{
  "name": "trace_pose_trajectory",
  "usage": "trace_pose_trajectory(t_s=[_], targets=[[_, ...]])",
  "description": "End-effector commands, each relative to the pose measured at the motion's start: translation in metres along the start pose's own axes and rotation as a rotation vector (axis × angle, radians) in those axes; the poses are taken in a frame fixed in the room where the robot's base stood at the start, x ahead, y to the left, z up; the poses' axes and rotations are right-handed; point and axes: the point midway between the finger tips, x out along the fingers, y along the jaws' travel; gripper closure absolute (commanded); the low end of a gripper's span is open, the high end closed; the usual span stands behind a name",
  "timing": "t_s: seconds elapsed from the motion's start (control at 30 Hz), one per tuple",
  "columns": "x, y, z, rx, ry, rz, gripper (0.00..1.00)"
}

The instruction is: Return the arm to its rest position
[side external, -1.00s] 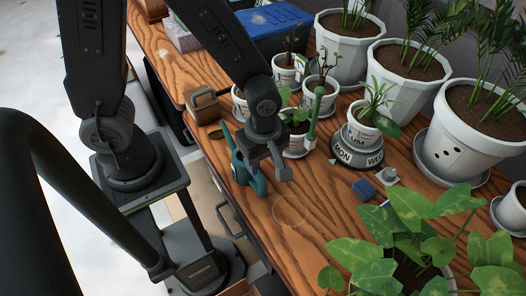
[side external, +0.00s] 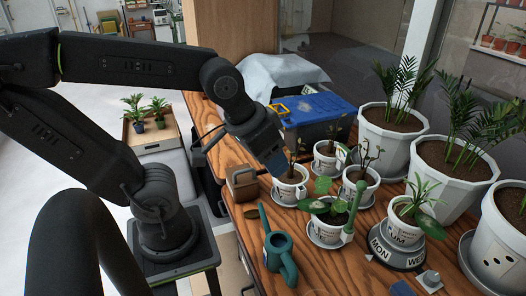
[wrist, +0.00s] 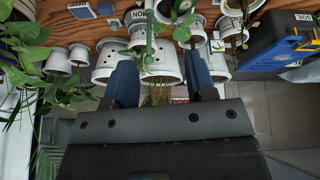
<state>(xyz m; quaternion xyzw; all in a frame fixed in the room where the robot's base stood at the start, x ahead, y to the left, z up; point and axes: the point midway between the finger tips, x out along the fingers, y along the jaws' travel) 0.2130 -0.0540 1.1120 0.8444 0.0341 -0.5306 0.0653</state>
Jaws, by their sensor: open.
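My gripper (side external: 268,150) hangs above the back of the wooden table in the side view, tilted down to the right, apart from the pots below. The wrist view shows its two blue fingers spread wide with nothing between them (wrist: 160,62). My arm reaches in from the left, with its upper links raised. A teal watering can (side external: 281,258) stands on the table below the gripper, apart from it. A small potted plant (side external: 290,190) stands just below the gripper.
A blue-lidded crate (side external: 318,108) stands behind the gripper. A brown wooden box (side external: 242,184) sits at the table's left edge. Several white pots with palms crowd the right, including a large pot (side external: 392,131). A wooden tray with plants (side external: 150,130) lies beyond my arm.

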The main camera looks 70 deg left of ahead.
Motion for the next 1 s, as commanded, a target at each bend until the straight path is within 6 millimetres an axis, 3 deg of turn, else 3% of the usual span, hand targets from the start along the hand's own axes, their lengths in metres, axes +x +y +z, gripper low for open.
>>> trace_pose_trajectory(t_s=[0.2,1.0], targets=[[-0.0138,-0.0065,0.0034,0.144,0.043,-0.009,0.49],[-0.0137,-0.0062,0.003,0.147,0.043,-0.008,0.49]])
